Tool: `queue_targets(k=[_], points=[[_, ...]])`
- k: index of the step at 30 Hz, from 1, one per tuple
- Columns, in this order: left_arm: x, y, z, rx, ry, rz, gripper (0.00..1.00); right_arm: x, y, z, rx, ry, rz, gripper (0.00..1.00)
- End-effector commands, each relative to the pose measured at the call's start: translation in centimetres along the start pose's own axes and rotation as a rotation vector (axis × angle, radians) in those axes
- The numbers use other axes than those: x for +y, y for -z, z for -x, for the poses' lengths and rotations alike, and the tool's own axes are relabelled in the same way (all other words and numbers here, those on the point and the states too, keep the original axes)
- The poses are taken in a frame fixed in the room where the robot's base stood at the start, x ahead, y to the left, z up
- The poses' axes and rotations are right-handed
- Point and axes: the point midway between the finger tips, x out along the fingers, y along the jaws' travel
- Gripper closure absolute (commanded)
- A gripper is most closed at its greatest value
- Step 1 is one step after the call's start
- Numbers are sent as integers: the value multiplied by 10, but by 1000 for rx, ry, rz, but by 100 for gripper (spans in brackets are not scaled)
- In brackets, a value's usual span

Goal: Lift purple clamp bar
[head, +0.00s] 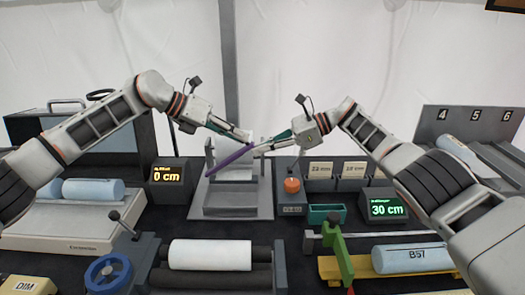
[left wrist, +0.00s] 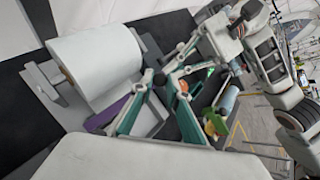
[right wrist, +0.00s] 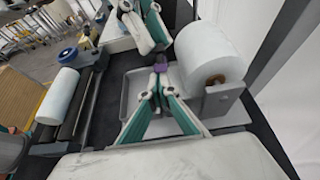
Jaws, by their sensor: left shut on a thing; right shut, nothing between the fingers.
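The purple clamp bar (head: 231,159) is a slim bar, held tilted above the grey stand (head: 238,210) in the middle of the bench. Its upper right end is at my gripper tips. My left gripper (head: 247,137) is shut on that end. My right gripper (head: 259,150) is shut and empty, its tips right beside the same end; I cannot tell if they touch it. In the left wrist view the bar (left wrist: 107,115) shows partly behind a teal finger. In the right wrist view only a small purple part (right wrist: 160,68) shows between the two grippers.
A white roll (right wrist: 208,52) lies on the stand close to both grippers. Displays reading 0 cm (head: 169,175) and 30 cm (head: 384,207) flank the stand. An orange knob (head: 292,185) and a green tray (head: 326,212) are right of it. Another white roll (head: 210,255) lies in front.

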Motion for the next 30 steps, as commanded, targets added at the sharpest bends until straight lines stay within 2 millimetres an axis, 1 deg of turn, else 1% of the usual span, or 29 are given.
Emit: queue_targets(k=[1, 11, 12, 13, 14, 25, 28, 30], points=[[-2, 3, -4, 7, 2, -2, 100, 1, -15, -2, -10, -5, 13, 100], [-4, 5, -8, 12, 6, -4, 100, 3, -24, -4, -12, -9, 19, 100], [-4, 5, -8, 13, 6, -4, 79, 3, -24, -4, -13, -9, 19, 100], [-4, 5, -8, 13, 7, -4, 72, 3, -24, -3, -13, -9, 19, 100], [-4, 5, -9, 13, 7, -4, 68, 2, -24, -3, -13, -8, 19, 100], [-4, 4, -5, 11, 7, -2, 68, 2, -19, -2, -9, -6, 14, 100], [-2, 4, 3, 10, 5, -2, 68, 1, -18, -2, -7, -5, 13, 100], [-2, 3, 14, 7, 3, -3, 68, 1, -17, -2, -6, -5, 12, 100]])
